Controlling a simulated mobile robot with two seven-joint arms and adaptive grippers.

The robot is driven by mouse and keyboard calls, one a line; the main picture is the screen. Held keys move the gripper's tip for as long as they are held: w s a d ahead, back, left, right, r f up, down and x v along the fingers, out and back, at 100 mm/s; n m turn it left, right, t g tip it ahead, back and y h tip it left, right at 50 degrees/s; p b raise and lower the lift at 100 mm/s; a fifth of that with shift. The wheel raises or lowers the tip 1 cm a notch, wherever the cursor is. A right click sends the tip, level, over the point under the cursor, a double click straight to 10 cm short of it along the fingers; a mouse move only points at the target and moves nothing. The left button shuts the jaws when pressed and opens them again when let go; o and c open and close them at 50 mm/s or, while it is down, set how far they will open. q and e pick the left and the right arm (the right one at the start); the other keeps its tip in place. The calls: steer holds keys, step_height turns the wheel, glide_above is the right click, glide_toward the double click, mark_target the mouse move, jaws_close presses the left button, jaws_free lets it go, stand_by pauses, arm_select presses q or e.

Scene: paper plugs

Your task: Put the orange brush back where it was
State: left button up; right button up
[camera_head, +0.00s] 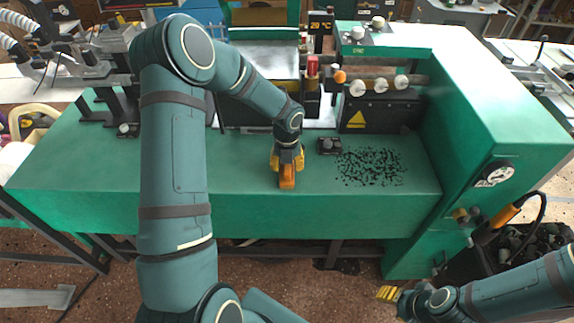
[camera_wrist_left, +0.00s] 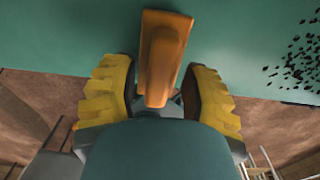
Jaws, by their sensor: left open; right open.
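The orange brush (camera_head: 287,176) is on the green machine top, near its front edge. My left gripper (camera_head: 286,163) is over it, pointing down. In the left wrist view the brush (camera_wrist_left: 163,55) lies between the two yellow fingers of my left gripper (camera_wrist_left: 165,90). Gaps show on both sides of the brush, and the fingers are open around it. The brush's underside is hidden. My right gripper (camera_head: 388,294) is open and empty, low at the bottom right, in front of the machine and away from the brush.
Black scraps (camera_head: 370,167) are scattered on the green machine top (camera_head: 235,178), right of the brush. A small black block (camera_head: 329,146) stands between them, further back. A green cabinet (camera_head: 480,110) bounds the right side. The top left of the brush is clear.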

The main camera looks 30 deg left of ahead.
arm_select(q)
step_height(320, 180, up, 12)
steer(key=p, duration=0.3)
steer(key=s+d+f+n+h, duration=0.2)
steer(key=s+d+f+n, duration=0.1)
steer(key=d+f+n, duration=0.4)
steer(key=s+d+f+n+h, duration=0.25)
steer(key=d+f+n, duration=0.25)
steer(key=d+n, duration=0.3)
steer(key=s+d+f+n+t, duration=0.1)
steer(key=s+d+f+n, duration=0.2)
steer(key=s+n, duration=0.3)
steer(key=s+d+f+n, duration=0.3)
steer(key=s+d+n, duration=0.1)
steer(key=n, duration=0.6)
steer(key=shift+s+t+y, duration=0.35)
steer(key=shift+s+t, duration=0.05)
steer(key=shift+s, duration=0.5)
